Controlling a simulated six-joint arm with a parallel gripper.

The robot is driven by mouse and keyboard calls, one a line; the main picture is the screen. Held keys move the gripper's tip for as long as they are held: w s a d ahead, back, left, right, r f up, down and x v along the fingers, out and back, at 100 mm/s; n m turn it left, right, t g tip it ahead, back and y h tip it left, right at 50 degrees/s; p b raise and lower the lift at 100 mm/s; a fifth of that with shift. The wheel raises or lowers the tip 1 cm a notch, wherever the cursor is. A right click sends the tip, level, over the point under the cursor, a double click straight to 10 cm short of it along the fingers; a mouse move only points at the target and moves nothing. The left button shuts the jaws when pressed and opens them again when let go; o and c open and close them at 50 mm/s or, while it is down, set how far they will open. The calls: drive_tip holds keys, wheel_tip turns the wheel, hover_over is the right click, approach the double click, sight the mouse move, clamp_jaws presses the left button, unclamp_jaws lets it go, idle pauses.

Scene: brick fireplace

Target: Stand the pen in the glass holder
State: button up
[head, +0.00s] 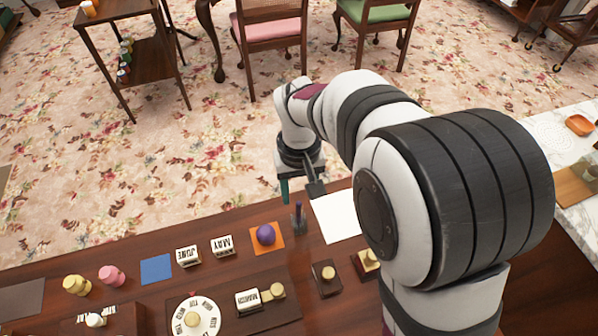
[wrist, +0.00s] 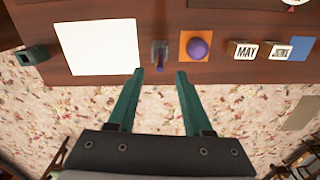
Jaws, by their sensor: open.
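The purple pen (head: 298,209) stands upright in the small grey glass holder (head: 298,226) near the table's far edge. In the wrist view the pen (wrist: 160,68) and the holder (wrist: 159,46) show just beyond my fingertips. My gripper (wrist: 159,72) has its green fingers spread, with nothing held between them. The pen's top lies about midway between the fingertips in that view, and I see no finger touching it. In the head view my gripper is above the table edge by the holder, with one green finger clearly seen and the other partly hidden.
A white sheet (head: 338,215) lies right of the holder. A purple ball (head: 266,234) sits on an orange square (head: 267,246) to its left. Month blocks (head: 222,245), a blue square (head: 156,268) and a dial (head: 194,317) are farther left or nearer. A dark green box (wrist: 32,55) shows in the wrist view.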

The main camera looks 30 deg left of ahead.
wheel_tip(320, 180, up, 8)
drive_tip(key=shift+d, duration=0.1)
idle(0.4)
drive_tip(key=s+d+r+m, duration=0.2)
drive_tip(key=d+m, duration=0.2)
drive_tip(key=d, duration=0.5)
drive_tip(key=s+d+f+m+y, duration=0.1)
drive_tip(key=s+d+f+m, duration=0.1)
drive_tip(key=s+d+m, duration=0.7)
drive_tip(key=s+d, duration=0.5)
drive_tip(key=shift+f+y, duration=0.25)
drive_tip(key=shift+y, duration=0.15)
drive_tip(key=shift+d, duration=0.1)
